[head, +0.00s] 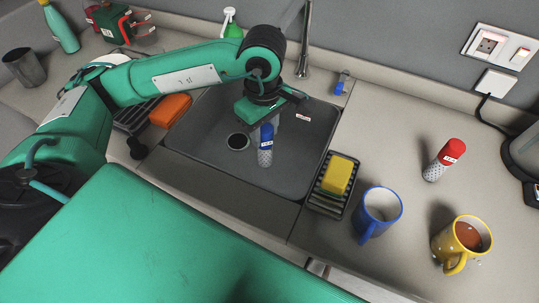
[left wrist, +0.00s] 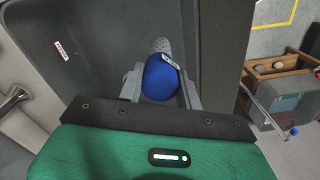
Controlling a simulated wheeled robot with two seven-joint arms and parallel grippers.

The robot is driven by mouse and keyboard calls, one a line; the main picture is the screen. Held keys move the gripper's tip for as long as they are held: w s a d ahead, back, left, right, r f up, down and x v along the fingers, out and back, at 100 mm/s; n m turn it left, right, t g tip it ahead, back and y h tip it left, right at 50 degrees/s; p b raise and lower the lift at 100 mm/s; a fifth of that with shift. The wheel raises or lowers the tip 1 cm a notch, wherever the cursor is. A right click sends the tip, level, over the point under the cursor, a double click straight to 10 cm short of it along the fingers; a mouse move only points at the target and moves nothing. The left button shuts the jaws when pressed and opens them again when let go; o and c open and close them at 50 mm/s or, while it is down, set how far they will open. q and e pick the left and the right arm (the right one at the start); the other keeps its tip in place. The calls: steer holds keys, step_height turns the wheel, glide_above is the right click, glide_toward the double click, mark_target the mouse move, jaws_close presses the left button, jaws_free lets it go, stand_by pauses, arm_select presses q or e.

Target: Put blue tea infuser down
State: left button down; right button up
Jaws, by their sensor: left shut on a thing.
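The blue tea infuser (head: 266,144) has a blue cap and a speckled grey lower part. My left gripper (head: 268,122) is shut on its blue cap and holds it upright over the sink (head: 205,160). In the left wrist view the blue cap (left wrist: 163,80) sits between the two grey fingers, with the grey mesh part beyond it. I cannot tell how far its lower end is from the sink floor. My right gripper is not in view.
The tap (head: 304,45) rises behind the sink. Counter between the blue mug and red infuser is clear.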

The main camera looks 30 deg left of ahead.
mark_target(264, 151)
arm_select(q)
steer(key=shift+f+n, duration=0.15)
steer(key=shift+n, duration=0.15)
step_height(264, 151, down, 7)
steer(key=shift+s+p, duration=0.15)
steer(key=shift+p, duration=0.5)
step_height(264, 151, down, 6)
steer(key=shift+f+p, duration=0.1)
steer(key=shift+p, duration=0.3)
steer(key=shift+w+f, duration=0.1)
steer(key=shift+w, duration=0.1)
steer(key=w, duration=0.1)
steer(key=w+f+p, duration=0.1)
steer(key=w+p, duration=0.1)
steer(key=shift+w+f, duration=0.3)
steer(key=shift+w, duration=0.1)
steer(key=c, duration=0.9)
jaws_free()
steer(key=shift+c, duration=0.2)
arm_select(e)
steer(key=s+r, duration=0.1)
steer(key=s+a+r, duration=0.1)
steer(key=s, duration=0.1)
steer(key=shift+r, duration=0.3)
